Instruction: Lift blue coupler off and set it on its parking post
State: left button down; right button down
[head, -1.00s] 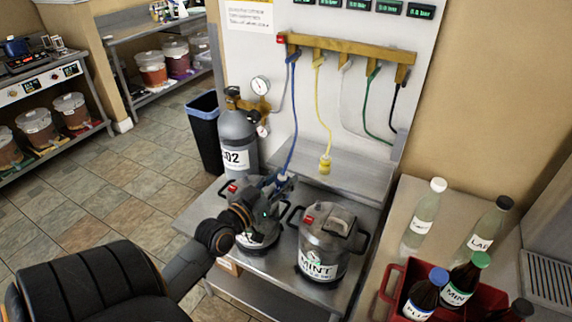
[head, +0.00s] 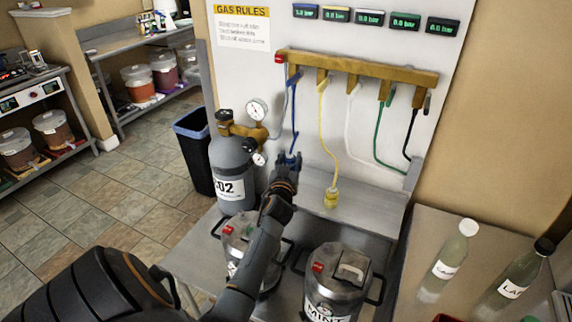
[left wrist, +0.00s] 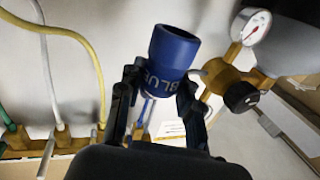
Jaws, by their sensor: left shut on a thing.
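The blue coupler (head: 289,158) hangs at the end of the blue hose (head: 295,125), in front of the white gas panel. My left gripper (head: 284,172) is shut on it, above and behind the left keg (head: 238,232). My forearm covers part of the left keg. I cannot pick out a parking post for certain. My right gripper is not in view.
The MINT keg (head: 338,277) stands right of the left keg on the steel bench. The brass manifold (head: 360,66) is above.

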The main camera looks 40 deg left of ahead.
pick_arm(q)
jog(key=shift+w, duration=0.2)
jog(key=shift+d+f+b, duration=0.1)
jog(key=shift+f+b, duration=0.65)
jog(key=shift+b, duration=0.1)
notch_tip(320, 180, down, 3)
jog(key=b, duration=0.3)
jog(key=shift+f, duration=0.1)
jog(key=shift+f+b, duration=0.2)
jog(key=shift+b, duration=0.1)
dwell(0.5)
jog(key=shift+f+b, duration=0.4)
jog(key=shift+b, duration=0.05)
dwell(0.4)
dwell(0.4)
jog(key=shift+f+b, duration=1.05)
jog(key=shift+b, duration=0.05)
dwell(1.1)
